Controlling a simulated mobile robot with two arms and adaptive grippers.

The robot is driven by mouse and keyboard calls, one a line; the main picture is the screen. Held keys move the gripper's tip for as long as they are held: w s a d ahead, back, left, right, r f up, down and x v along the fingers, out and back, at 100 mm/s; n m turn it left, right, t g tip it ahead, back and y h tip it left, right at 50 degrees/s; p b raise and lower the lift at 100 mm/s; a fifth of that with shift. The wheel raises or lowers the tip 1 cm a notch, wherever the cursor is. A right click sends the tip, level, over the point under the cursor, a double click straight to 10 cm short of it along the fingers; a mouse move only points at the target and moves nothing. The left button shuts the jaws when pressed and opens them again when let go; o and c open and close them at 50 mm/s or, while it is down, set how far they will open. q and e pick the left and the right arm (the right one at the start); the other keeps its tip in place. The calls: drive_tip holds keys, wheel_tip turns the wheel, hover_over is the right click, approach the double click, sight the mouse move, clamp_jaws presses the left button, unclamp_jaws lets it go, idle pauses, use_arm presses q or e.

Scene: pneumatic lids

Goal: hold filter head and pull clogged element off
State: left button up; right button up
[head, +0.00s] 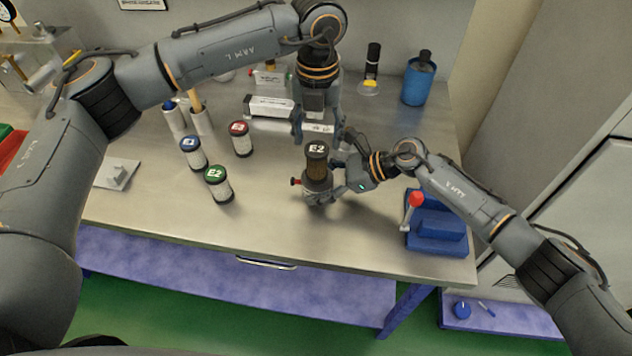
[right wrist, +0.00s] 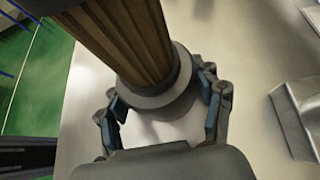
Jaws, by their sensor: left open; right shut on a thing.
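The clogged element (head: 317,167) is a brown pleated cylinder with a dark cap marked E2. It stands upright on the grey filter head (head: 318,196), which has a red knob on its left side. In the right wrist view the pleated element (right wrist: 125,40) rises from the round grey head (right wrist: 160,97). My right gripper (head: 335,188) is shut on the filter head from the right; its fingers flank the head in the wrist view (right wrist: 162,112). My left gripper (head: 318,134) is open, pointing down just above and behind the element's cap, apparently apart from it.
Blue-capped (head: 193,153), red-capped (head: 240,139) and green-capped (head: 218,185) canisters stand on the metal table to the left. A blue vise-like fixture (head: 436,228) with a red-knobbed lever is at right. A blue cup (head: 418,82) stands behind. The table's front middle is clear.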

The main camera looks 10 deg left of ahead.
sight(314, 150)
use_arm(q)
drive_tip(key=shift+o, duration=1.2)
drive_tip(key=m, duration=0.1)
drive_tip(key=r+m, duration=0.1)
drive_tip(key=a+m+h, duration=0.1)
drive_tip(key=m, duration=0.1)
drive_tip(key=shift+s+r+t, duration=0.2)
drive_tip(key=shift+s+t, duration=0.05)
drive_tip(key=shift+t, duration=0.05)
drive_tip(key=shift+d+f+m+t+h, duration=0.1)
drive_tip(key=shift+f+m+t+h, duration=0.2)
drive_tip(key=shift+f+m, duration=1.35)
drive_tip(key=shift+d+f+m+t+h, duration=0.15)
drive_tip(key=shift+f+m+h, duration=0.25)
drive_tip(key=shift+f+m, duration=1.2)
drive_tip(key=shift+a+r+m, duration=0.1)
drive_tip(key=shift+r+m, duration=0.25)
drive_tip(key=shift+r, duration=0.05)
drive_tip(key=shift+c, duration=0.4)
drive_tip(key=c, duration=1.1)
